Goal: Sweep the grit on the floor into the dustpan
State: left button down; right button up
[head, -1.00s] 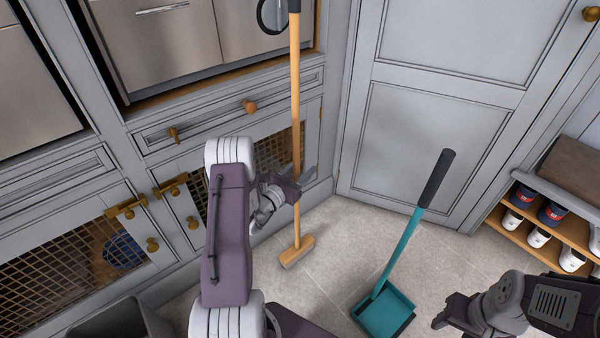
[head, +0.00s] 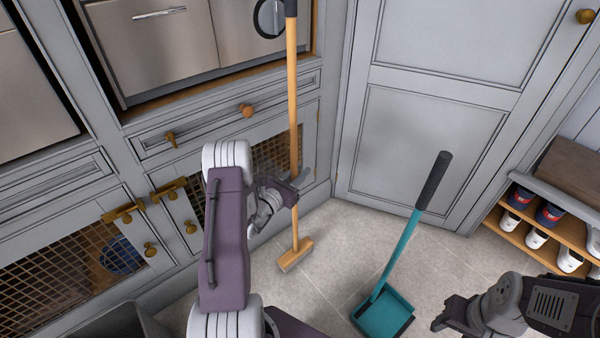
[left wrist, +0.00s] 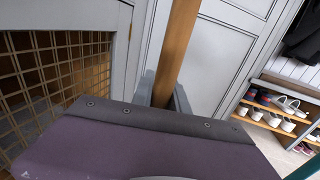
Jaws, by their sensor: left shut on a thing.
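The broom (head: 293,100) stands nearly upright, with a wooden handle and a small wooden head (head: 296,255) low over the tiled floor. I cannot tell whether the head touches the floor. My left gripper (head: 293,188) is shut on the handle. The handle also rises beyond my gripper in the left wrist view (left wrist: 177,45). The teal dustpan (head: 385,312) lies on the floor right of the broom, its long dark-gripped handle leaning up. My right gripper (head: 443,317) is right of the dustpan, apart from it; its jaw state is unclear. I cannot make out the grit.
Grey cabinets with mesh doors (head: 75,270) line the left, close to my left arm. A grey panelled door (head: 425,130) stands behind the dustpan. A wooden shoe rack (head: 530,235) is at the right. Bare floor lies between broom and dustpan.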

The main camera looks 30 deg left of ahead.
dwell(0.6)
pick_arm(q)
jog(key=c, duration=1.2)
grip_release()
jog(key=s+p, duration=0.1)
jog(key=s, duration=0.1)
jog(key=s+p, duration=0.1)
jog(key=s, duration=0.2)
jog(key=s+a+p, duration=0.1)
jog(key=s, duration=0.2)
jog(key=shift+s+a+r+p, duration=0.1)
jog(key=shift+s+p, duration=0.15)
jog(key=shift+p, duration=0.1)
jog(key=shift+s, duration=0.3)
